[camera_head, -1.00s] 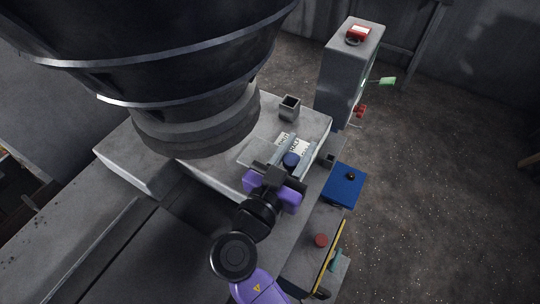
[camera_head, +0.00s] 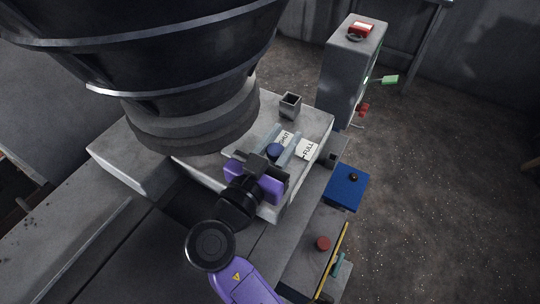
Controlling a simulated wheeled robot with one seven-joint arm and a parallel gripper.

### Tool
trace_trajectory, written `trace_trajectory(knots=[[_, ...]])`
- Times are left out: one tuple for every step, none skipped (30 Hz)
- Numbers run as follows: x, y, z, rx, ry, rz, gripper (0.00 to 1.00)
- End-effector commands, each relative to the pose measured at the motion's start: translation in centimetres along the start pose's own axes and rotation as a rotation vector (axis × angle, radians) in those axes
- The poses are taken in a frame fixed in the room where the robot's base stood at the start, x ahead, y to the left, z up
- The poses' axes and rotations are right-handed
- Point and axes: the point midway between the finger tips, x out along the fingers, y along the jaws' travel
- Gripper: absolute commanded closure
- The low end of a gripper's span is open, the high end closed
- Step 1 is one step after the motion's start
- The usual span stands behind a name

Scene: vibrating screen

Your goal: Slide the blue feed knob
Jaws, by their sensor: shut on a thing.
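The blue feed knob (camera_head: 274,151) stands on a plate with rails under the large dark hopper. A white label reading SHUT (camera_head: 285,139) lies just right of the knob, and a white label reading FULL (camera_head: 308,149) lies farther right. My gripper (camera_head: 268,160), with purple and black parts, reaches in from below and is shut on the knob. The gripper body hides the knob's lower side and part of the plate.
The dark hopper (camera_head: 190,60) fills the upper left, close above the plate. A small square tube (camera_head: 290,105) stands behind the rails. A grey control box (camera_head: 351,75) with a red button, a blue box (camera_head: 346,187) and a red knob (camera_head: 323,243) are at right.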

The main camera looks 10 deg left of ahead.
Motion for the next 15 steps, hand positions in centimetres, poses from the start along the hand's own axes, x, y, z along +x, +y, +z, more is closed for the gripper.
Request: trace_trajectory(knots=[[-0.02,-0.08,0.0,0.0,0.0,-0.003,0.66],[-0.02,-0.07,0.0,0.0,-0.001,-0.002,0.6],[-0.02,-0.06,0.0,0.0,-0.001,-0.002,0.53],[-0.02,-0.05,0.0,0.0,-0.001,-0.002,0.47],[-0.02,-0.05,0.0,0.0,-0.001,-0.002,0.46],[-0.02,-0.04,0.0,0.0,-0.001,-0.002,0.46],[-0.02,-0.03,0.01,0.0,-0.001,-0.001,0.46],[-0.02,-0.02,0.01,0.0,-0.001,-0.001,0.46],[-0.02,-0.01,0.01,0.0,-0.001,-0.001,0.46],[-0.01,-0.01,0.01,0.0,-0.001,-0.001,0.46],[-0.01,0.0,0.01,0.0,-0.001,-0.001,0.46],[-0.02,0.0,0.01,0.0,-0.001,-0.001,0.46],[-0.05,0.0,0.02,0.0,0.0,-0.001,0.46],[-0.12,-0.01,0.03,0.0,0.0,-0.001,0.46],[-0.31,-0.02,0.05,0.0,0.0,-0.001,0.46]])
